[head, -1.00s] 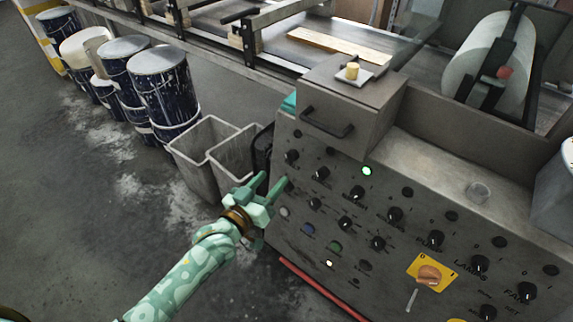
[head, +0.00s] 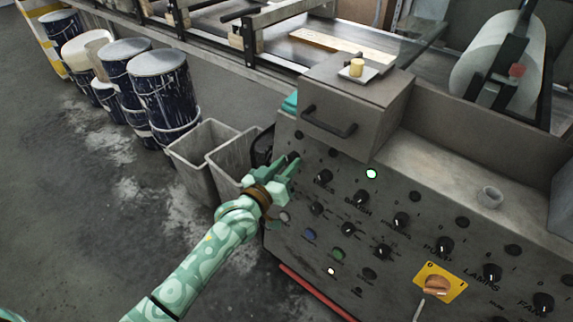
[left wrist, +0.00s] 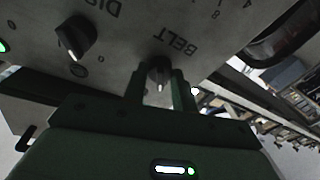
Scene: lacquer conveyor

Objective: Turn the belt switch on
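The belt switch is a black rotary knob (left wrist: 158,70) with a pale pointer, beside the upside-down label BELT in the left wrist view. In the head view the knob (head: 293,156) is at the upper left of the grey control panel (head: 400,262), mostly behind my fingertips. My left gripper (head: 290,164) is at the panel, with its two fingers on either side of the knob. The gap is narrow, about the knob's width; whether the fingers touch the knob I cannot tell. My right gripper is not in view.
A neighbouring knob (left wrist: 75,37) sits close by, and several more knobs and lamps cover the panel. A green lamp (head: 371,174) is lit. A drawer box with a handle (head: 328,122) juts out above. Grey bins (head: 200,160) stand left of the panel.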

